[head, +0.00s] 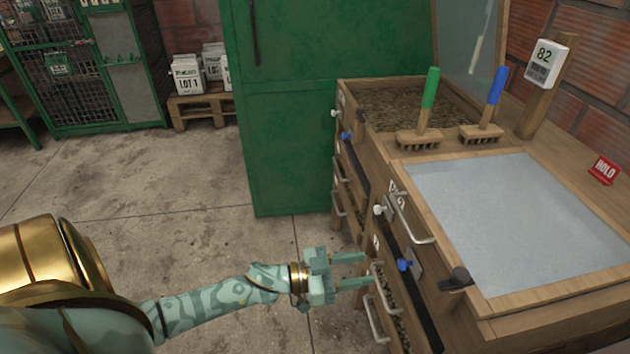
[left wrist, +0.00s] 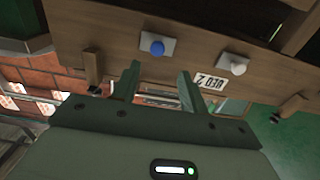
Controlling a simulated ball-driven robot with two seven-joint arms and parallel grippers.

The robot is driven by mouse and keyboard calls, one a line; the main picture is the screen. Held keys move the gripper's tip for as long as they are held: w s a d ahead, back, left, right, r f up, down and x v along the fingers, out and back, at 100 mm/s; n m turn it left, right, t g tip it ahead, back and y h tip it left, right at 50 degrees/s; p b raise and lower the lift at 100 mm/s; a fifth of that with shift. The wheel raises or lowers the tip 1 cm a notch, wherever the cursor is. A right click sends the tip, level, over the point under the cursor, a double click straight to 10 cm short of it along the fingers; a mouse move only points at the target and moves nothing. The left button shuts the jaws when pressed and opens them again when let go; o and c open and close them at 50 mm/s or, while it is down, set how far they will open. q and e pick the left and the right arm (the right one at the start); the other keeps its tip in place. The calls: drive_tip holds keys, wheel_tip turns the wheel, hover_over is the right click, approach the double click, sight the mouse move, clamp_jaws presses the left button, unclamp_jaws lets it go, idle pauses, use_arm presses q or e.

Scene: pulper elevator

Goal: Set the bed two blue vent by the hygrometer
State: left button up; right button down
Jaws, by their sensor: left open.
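The bed two blue vent knob (head: 404,264) sits on a small metal plate on the front of the near wooden bed. It also shows in the left wrist view (left wrist: 157,48), with a white knob (left wrist: 237,65) to its right and a "BED 2" label (left wrist: 210,80) nearby. The hygrometer (head: 546,62) on a wooden post at the back right reads 82. My left gripper (head: 358,271) is open and empty, left of the blue knob and apart from it. In the left wrist view its fingers (left wrist: 158,78) point toward the bed front. My right gripper is not in view.
The near bed has a pale cover (head: 510,215), metal handles (head: 415,220) and a dark latch (head: 457,279). A farther bed has its own blue knob (head: 346,136). Green and blue rakes stand on the beds. A green cabinet (head: 290,110) is behind; the floor at left is clear.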

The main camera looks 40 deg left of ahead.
use_arm(q)
drive_tip(key=p+v, duration=0.1)
drive_tip(key=v, duration=0.7)
drive_tip(key=shift+s+a, duration=0.25)
drive_tip(key=shift+s, duration=0.05)
